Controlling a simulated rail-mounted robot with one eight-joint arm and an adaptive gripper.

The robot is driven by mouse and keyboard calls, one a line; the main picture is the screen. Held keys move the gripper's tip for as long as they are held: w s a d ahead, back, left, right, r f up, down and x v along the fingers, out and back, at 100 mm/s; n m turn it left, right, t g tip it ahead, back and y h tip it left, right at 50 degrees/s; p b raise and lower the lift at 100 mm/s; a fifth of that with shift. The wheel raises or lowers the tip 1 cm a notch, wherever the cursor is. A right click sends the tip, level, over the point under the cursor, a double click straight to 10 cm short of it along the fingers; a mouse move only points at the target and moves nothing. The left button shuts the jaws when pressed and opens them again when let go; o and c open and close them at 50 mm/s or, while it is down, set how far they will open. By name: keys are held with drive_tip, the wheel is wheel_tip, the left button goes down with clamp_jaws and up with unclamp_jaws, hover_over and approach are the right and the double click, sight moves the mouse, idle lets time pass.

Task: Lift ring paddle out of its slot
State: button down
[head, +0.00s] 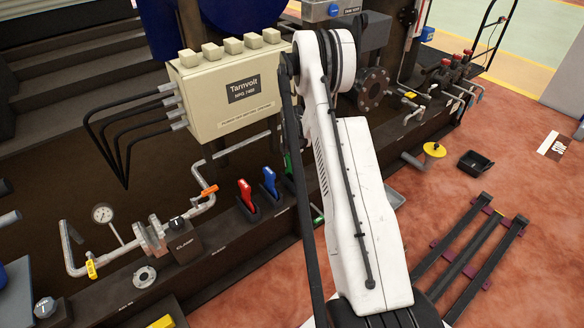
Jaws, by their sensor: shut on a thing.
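A red paddle (245,190) and a blue paddle (269,180) stand upright in slots on the dark beam (222,235). A green piece (288,163), perhaps a third paddle, shows to their right and is mostly hidden behind my arm. I cannot tell which of these is the ring paddle. My white arm crosses the middle of the head view. My gripper does not show, so its place relative to the paddles cannot be seen.
A cream Tarnvolt box (227,92) with black cables hangs above the paddles. A pipe with a gauge (103,214) and a clamp block (181,240) lie left. A black tray (476,163) and dark rails (458,264) lie on the reddish floor at right.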

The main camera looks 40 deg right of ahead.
drive_tip(key=shift+r+p, duration=1.75)
drive_tip(key=shift+r, duration=3.15)
drive_tip(key=shift+r, duration=0.15)
drive_tip(key=shift+r+p, duration=0.9)
drive_tip(key=shift+r, duration=1.45)
